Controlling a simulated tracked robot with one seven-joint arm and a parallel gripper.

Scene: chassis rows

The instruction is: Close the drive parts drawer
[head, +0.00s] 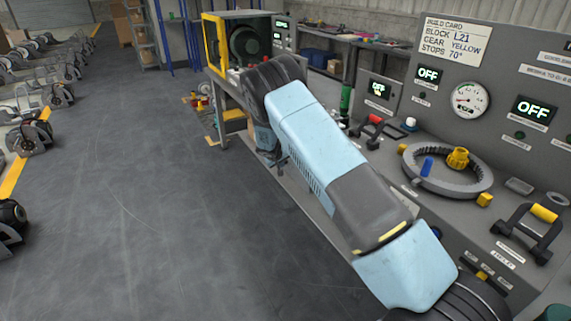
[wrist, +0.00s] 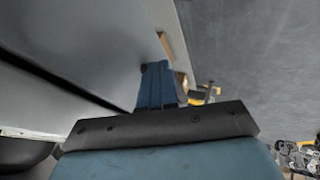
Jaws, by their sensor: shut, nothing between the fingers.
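The drive parts drawer cannot be picked out for certain in either view. In the wrist view a large grey panel (wrist: 95,40) fills the left side, with a dark gap running along it; I cannot tell whether this is the drawer. My gripper (wrist: 157,68) shows there as blue fingers, shut and empty, with their tips close to the panel's right edge and a small tan piece (wrist: 167,45). Whether they touch is unclear. In the head view my gripper (head: 283,161) hangs below the bent arm, beside the bench front. My arm hides part of that front.
The control bench holds a grey ring (head: 408,172) with blue and yellow pegs, a gauge (head: 470,99) and a yellow-gripped handle (head: 545,213). A yellow-framed machine (head: 213,45) stands at the far end. Open floor (head: 130,200) lies left; several wheeled units line the far left.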

